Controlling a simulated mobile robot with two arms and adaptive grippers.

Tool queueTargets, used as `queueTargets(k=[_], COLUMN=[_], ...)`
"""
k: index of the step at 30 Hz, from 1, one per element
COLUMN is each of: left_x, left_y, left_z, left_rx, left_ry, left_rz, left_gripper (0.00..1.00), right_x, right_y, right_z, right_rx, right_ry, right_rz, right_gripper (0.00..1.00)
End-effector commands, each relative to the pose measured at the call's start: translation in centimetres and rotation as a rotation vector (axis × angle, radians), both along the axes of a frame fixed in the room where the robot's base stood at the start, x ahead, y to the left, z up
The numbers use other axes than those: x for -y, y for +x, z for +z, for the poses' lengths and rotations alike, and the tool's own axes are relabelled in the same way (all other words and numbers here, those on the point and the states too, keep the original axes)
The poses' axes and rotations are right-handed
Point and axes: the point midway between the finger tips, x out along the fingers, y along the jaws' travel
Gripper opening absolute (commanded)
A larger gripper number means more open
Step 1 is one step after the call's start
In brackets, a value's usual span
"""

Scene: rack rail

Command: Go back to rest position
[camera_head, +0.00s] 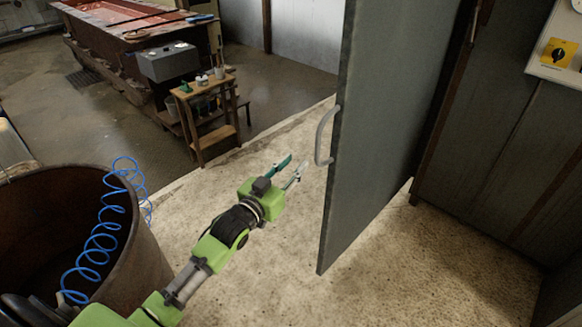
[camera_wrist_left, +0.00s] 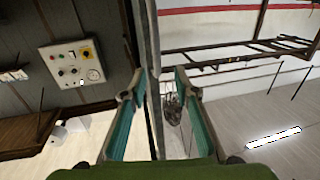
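My left gripper (camera_head: 297,166) reaches in from the lower left, over the pale floor. Its two teal fingers are spread apart with nothing held between them, also in the left wrist view (camera_wrist_left: 160,88). A grey door (camera_head: 375,130) stands ajar to the right of it, with a light curved handle (camera_head: 323,135) on its near edge. The fingertips appear left of and below the handle, apart from it. In the left wrist view the door (camera_wrist_left: 152,40) shows edge-on beyond the fingers. My right gripper is not in view.
A rusty drum (camera_head: 135,235) with a coiled blue hose (camera_head: 100,245) stands at lower left. A small wooden stand (camera_head: 205,110) and a long reddish tank (camera_head: 115,25) are behind. A control panel (camera_head: 560,50) hangs at upper right. Floor below the door is clear.

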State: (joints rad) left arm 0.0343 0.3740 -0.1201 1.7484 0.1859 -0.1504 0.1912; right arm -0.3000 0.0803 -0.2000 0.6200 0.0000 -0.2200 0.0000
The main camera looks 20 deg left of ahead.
Motion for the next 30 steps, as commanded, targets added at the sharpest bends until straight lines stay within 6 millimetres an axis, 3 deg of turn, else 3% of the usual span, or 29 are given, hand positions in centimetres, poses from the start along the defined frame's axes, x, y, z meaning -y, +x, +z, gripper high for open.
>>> queueTargets(k=[5, 20, 23, 25, 30], left_x=[-0.1, -0.2, -0.5, -0.8, -1.8], left_y=[-0.8, -0.9, -1.0, -1.4, -4.4], left_z=[0.1, -0.4, -2.9, -6.4, -18.4], left_rx=[0.001, -0.006, -0.05, -0.11, -0.32], left_ry=[0.001, 0.001, 0.005, 0.013, 0.048], left_rz=[0.0, 0.002, 0.012, 0.026, 0.065], left_gripper=[0.28, 0.28, 0.28, 0.28, 0.28], right_x=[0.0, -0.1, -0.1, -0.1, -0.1], right_y=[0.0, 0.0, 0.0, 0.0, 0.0], right_z=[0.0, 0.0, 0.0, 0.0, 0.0], right_rx=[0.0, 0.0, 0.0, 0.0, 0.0], right_ry=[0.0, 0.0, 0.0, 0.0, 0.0], right_rz=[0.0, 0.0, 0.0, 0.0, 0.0], right_gripper=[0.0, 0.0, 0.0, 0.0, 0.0])
